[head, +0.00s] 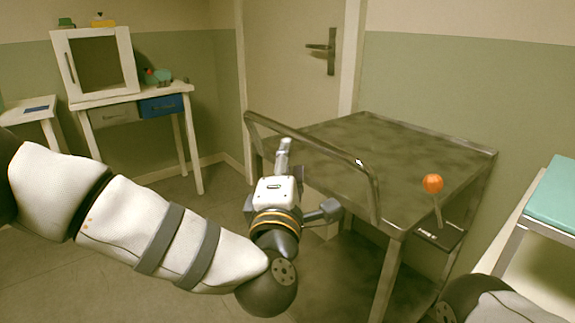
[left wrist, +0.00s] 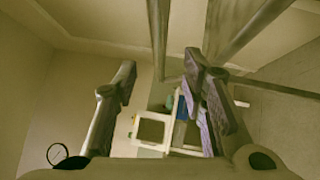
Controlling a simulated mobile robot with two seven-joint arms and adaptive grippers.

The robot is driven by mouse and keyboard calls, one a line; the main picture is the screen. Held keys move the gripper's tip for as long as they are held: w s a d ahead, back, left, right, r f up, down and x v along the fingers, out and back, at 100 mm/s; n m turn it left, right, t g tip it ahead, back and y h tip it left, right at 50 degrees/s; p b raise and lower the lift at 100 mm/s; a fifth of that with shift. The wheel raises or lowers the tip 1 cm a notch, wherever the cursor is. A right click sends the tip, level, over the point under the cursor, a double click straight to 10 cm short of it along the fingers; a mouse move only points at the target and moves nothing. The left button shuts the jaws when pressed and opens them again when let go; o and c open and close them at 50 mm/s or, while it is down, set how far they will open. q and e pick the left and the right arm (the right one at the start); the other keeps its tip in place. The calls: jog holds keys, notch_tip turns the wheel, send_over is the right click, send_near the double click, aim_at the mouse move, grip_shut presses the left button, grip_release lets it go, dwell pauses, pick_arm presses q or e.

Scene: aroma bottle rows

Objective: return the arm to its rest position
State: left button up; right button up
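My left arm (head: 150,225) reaches in from the left in the head view. Its gripper (head: 283,185) is beside the push handle of the metal cart (head: 375,140), pointing away from me. I cannot tell from the head view whether it touches the handle. In the left wrist view the two fingers of my left gripper (left wrist: 165,85) stand wide apart with nothing held between them. Part of my right arm (head: 495,305) shows at the bottom right; its gripper is out of view.
An orange ball on a thin stick (head: 432,183) is at the cart's right side. A white table with drawers (head: 135,98) carries a white frame (head: 58,65) at the back left. A teal-topped bench (head: 555,195) stands at the right. Floor shows clear between table and cart.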

pick_arm(q)
jog(key=shift+s+a, duration=0.15)
jog(key=shift+s, duration=0.4)
jog(key=shift+f, duration=0.15)
